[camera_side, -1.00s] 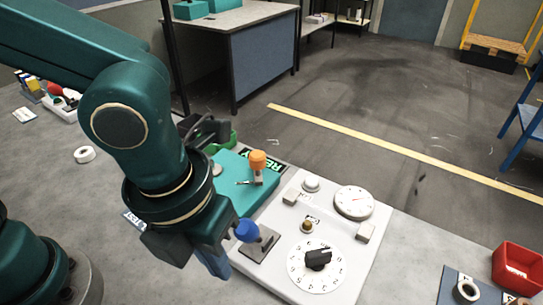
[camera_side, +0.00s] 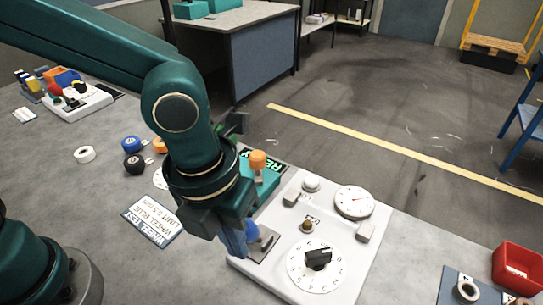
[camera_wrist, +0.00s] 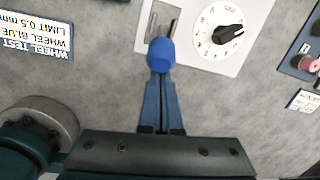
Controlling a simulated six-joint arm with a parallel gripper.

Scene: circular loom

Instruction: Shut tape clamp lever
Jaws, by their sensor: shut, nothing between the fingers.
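A blue-knobbed lever (camera_side: 252,231) stands on a metal plate (camera_side: 262,246) at the left edge of the white panel (camera_side: 345,199). No readable label marks it as the tape clamp lever. The blue knob also shows in the wrist view (camera_wrist: 160,53), right at the tips of my fingers. My gripper (camera_side: 238,246) is shut with nothing between its blue fingers. It is low beside the knob, on its left in the side view, and its fingertips (camera_wrist: 159,82) overlap the knob's near side in the wrist view. Whether they touch is hard to tell.
The panel also carries a black dial knob (camera_side: 318,259), a round gauge (camera_side: 354,201) and a brass button (camera_side: 306,226). An orange-knobbed lever (camera_side: 258,160) stands on a teal box behind. A wheel test card (camera_side: 153,221) lies left on open bench. A red bin (camera_side: 518,268) is far right.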

